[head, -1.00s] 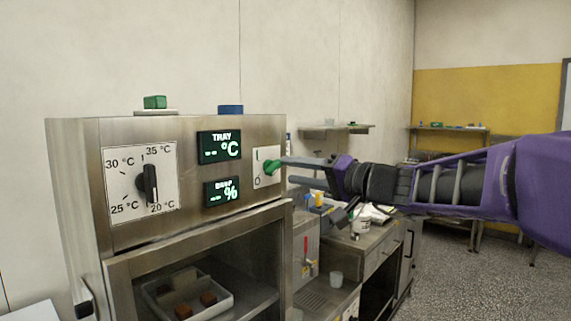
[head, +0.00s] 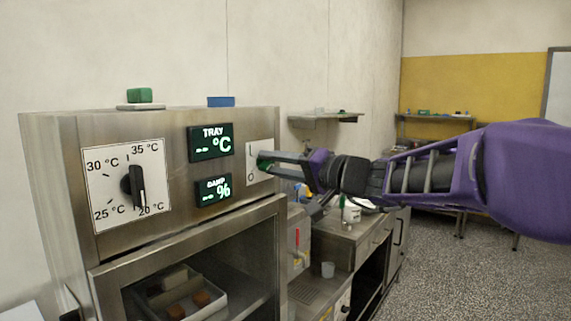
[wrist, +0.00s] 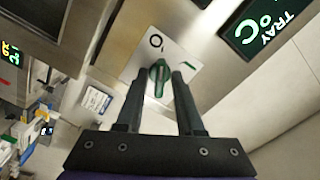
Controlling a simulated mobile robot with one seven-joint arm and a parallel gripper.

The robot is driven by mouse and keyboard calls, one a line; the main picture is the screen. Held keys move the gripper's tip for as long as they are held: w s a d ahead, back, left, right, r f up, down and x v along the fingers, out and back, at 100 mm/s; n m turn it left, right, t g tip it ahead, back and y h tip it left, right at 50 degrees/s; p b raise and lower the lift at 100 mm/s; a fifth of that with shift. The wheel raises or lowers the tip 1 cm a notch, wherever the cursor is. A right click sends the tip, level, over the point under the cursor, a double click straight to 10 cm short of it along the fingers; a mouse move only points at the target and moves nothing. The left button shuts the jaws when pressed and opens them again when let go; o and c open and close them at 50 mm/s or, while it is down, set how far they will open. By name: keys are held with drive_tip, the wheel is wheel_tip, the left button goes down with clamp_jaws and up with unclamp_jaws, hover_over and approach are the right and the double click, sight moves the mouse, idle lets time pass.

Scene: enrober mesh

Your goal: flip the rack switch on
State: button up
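The rack switch is a green rotary knob (wrist: 158,76) on a white plate (wrist: 192,66) marked O and I. In the wrist view its long handle lines up with the O mark. In the head view my gripper partly hides the knob, and its white plate (head: 252,165) shows at the right end of the steel cabinet's front panel. My gripper (head: 268,163) is at the plate. In the wrist view my gripper (wrist: 157,80) is open, one finger on each side of the knob, with a small gap visible on both sides.
Left of the switch are a TRAY display (head: 210,142) and a DAMP display (head: 213,190), both showing dashes. A temperature dial (head: 134,187) is further left. Below is an open compartment with a tray (head: 215,308). A counter (head: 345,245) stands to the right.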

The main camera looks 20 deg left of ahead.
clamp_jaws()
drive_tip(key=shift+m, duration=0.3)
drive_tip(key=shift+m+b, duration=0.6)
drive_tip(key=shift+m, duration=0.1)
drive_tip(key=m+b, duration=0.1)
drive_tip(key=m, duration=0.6)
drive_tip(key=shift+r, duration=0.1)
drive_tip(key=shift+m, duration=1.4)
